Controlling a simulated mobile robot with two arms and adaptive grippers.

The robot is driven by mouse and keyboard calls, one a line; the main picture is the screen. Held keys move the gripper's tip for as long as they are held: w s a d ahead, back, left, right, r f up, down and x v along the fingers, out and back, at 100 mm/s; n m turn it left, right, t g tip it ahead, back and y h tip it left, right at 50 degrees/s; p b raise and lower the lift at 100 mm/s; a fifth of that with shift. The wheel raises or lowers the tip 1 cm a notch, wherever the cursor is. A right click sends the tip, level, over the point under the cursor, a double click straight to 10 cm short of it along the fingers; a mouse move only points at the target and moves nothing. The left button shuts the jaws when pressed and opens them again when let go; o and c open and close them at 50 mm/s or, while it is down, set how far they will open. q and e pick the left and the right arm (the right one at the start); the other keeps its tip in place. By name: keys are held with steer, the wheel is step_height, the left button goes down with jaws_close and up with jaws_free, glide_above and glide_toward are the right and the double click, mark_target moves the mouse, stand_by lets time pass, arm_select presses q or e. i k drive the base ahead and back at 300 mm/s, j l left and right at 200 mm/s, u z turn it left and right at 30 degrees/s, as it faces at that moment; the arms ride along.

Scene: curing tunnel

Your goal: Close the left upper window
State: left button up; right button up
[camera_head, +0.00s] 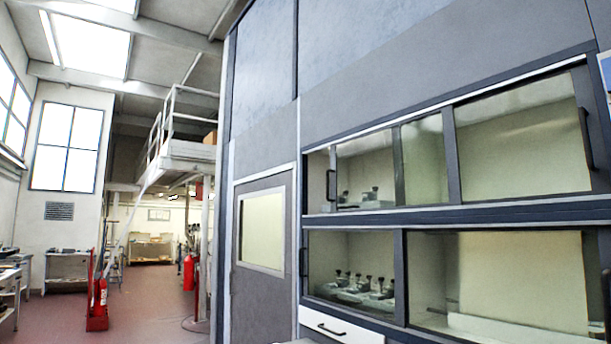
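The left upper window (365,172) is a sliding glass pane in the upper row of the grey cabinet's front. Its dark upright handle (331,185) is at its left edge. A narrow dark gap (318,180) shows between that edge and the left frame post, so the pane appears slid a little to the right, partly open. Small dark-topped devices show behind the glass. Neither of my grippers is in view.
The right upper window (520,150) has a handle at its right end. Lower windows (350,265) sit beneath, above a white drawer (340,326). A grey door (262,265) is to the left. Open floor (150,305) lies further left, with a red extinguisher stand (97,305).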

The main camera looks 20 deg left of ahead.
mark_target(449, 125)
steer(key=u, duration=0.2)
steer(key=i+j, duration=0.3)
steer(key=i+j+u, duration=0.1)
steer(key=i+j, duration=0.2)
steer(key=i, duration=0.25)
